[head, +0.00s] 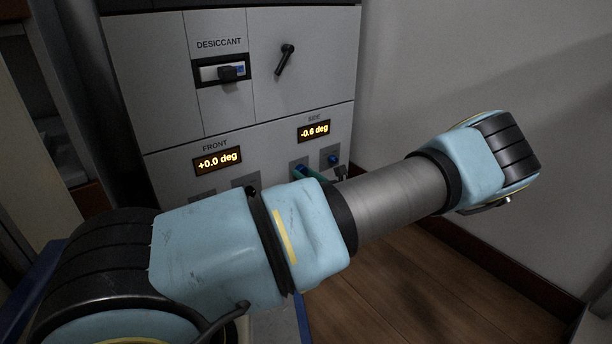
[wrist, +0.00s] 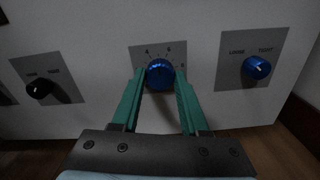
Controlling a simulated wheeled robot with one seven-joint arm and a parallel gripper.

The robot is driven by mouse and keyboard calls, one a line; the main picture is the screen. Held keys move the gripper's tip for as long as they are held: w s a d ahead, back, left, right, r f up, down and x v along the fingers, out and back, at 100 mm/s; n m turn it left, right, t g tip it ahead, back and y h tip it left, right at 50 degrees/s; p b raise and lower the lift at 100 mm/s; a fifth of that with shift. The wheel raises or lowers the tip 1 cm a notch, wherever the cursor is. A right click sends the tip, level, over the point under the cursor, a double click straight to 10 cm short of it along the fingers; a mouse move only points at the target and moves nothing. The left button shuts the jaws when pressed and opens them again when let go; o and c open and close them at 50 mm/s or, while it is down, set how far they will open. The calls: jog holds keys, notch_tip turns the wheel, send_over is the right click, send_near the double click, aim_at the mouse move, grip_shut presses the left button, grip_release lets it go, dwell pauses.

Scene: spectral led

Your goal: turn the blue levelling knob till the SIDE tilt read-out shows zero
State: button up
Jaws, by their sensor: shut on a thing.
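The blue levelling knob (wrist: 160,74) sits on a grey plate with scale marks, in the middle of the wrist view. My gripper (wrist: 160,81) has its two teal fingers closed on the knob's left and right sides. In the head view my gripper (head: 304,172) shows only in part at the panel, with the rest behind my arm. The SIDE tilt read-out (head: 314,131) shows -0.6 deg in the head view.
A second blue knob (wrist: 257,67), on a plate marked LOOSE and TIGHT, is right of the held one. A black knob (wrist: 39,88) is to the left. The FRONT read-out (head: 217,161) shows +0.0 deg. A desiccant drawer (head: 222,72) and a black handle (head: 285,59) are above.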

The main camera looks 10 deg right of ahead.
grip_shut()
jog(key=shift+r+p, duration=0.1)
jog(key=shift+p, duration=0.4)
jog(key=shift+r+m+p, duration=0.1)
jog(key=shift+m+p, duration=0.3)
jog(key=shift+p, duration=0.1)
jog(key=m+p, duration=0.1)
jog(key=p, duration=0.2)
jog(key=shift+r+m+p, duration=0.15)
jog(key=shift+m+p, duration=0.2)
jog(key=shift+m, duration=0.05)
jog(key=m+p, duration=0.2)
jog(key=shift+p, duration=0.4)
jog(key=shift+f+m+p, duration=0.3)
jog(key=shift+m+p, duration=0.65)
jog(key=shift+m, duration=0.35)
